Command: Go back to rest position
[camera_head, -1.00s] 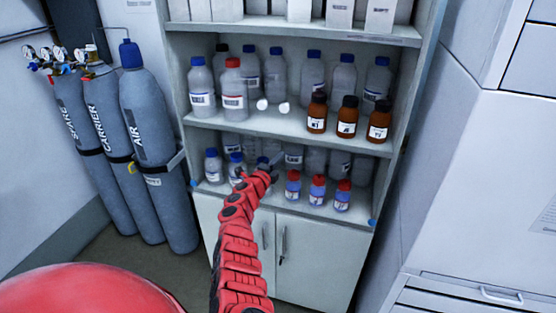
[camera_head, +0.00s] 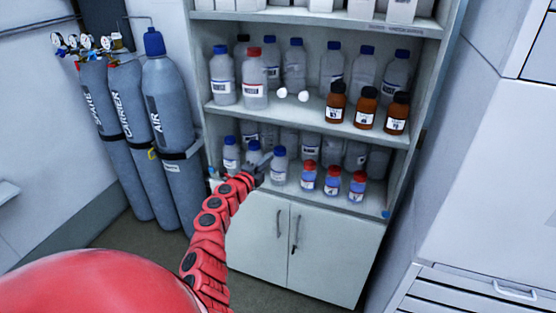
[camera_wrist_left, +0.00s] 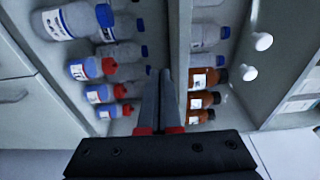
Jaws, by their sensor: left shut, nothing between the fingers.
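My left arm (camera_head: 215,225) is red and reaches from the bottom of the head view up to the cabinet. My left gripper (camera_head: 262,164) is in front of the lower open shelf, close to the blue-capped bottles there. In the left wrist view the fingers of my left gripper (camera_wrist_left: 164,80) are together and empty, in line with a shelf board edge. The wrist view shows the bottles lying sideways because the camera is turned. My right gripper is in neither view.
A shelf cabinet (camera_head: 420,130) holds clear bottles, several brown bottles (camera_head: 366,107) and small red-capped bottles (camera_head: 333,181). Grey gas cylinders (camera_head: 175,130) stand left. Closed cabinet doors (camera_head: 320,255) are below.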

